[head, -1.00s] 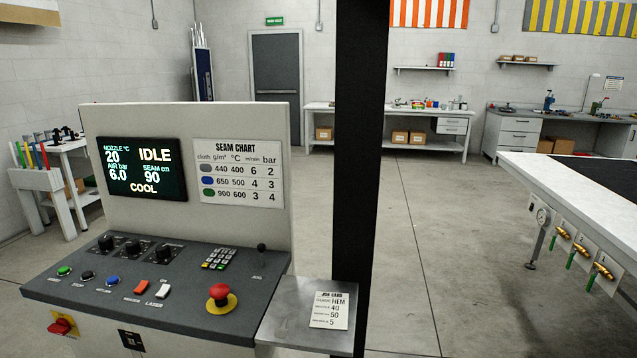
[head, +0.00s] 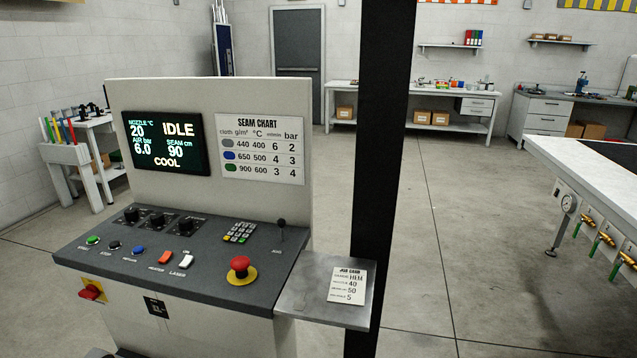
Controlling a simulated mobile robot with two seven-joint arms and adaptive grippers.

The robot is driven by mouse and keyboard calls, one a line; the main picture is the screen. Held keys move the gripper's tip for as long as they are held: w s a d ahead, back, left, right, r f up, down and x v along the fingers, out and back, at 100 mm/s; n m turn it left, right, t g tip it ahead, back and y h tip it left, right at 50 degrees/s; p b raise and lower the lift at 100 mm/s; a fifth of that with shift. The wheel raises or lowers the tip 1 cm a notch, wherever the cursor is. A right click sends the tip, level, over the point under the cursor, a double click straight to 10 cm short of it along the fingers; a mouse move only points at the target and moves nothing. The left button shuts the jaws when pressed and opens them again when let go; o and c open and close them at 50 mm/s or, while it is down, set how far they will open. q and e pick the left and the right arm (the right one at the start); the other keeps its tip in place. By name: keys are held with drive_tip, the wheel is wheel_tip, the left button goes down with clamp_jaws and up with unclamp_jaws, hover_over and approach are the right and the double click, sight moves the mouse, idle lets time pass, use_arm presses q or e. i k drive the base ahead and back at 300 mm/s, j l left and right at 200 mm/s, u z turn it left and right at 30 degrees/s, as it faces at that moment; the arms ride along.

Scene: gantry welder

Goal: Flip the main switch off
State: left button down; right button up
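The main switch (head: 91,291) is a red rotary handle on a yellow plate, low on the front left of the control console (head: 200,270), below the sloped panel. Its red handle lies roughly sideways, slightly tilted; its on/off marking is too small to read. The console's screen (head: 165,143) is lit and reads IDLE, COOL, nozzle 20, air 6.0 and seam 90. Neither of my grippers shows in the head view.
A red emergency stop (head: 239,267) and several buttons and knobs sit on the sloped panel. A side shelf (head: 315,290) with a job card juts out right, beside a black upright post (head: 384,170). A white table (head: 590,165) stands at right. Open floor lies between.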

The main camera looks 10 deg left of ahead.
sight(90, 293)
drive_tip(key=u, duration=1.65)
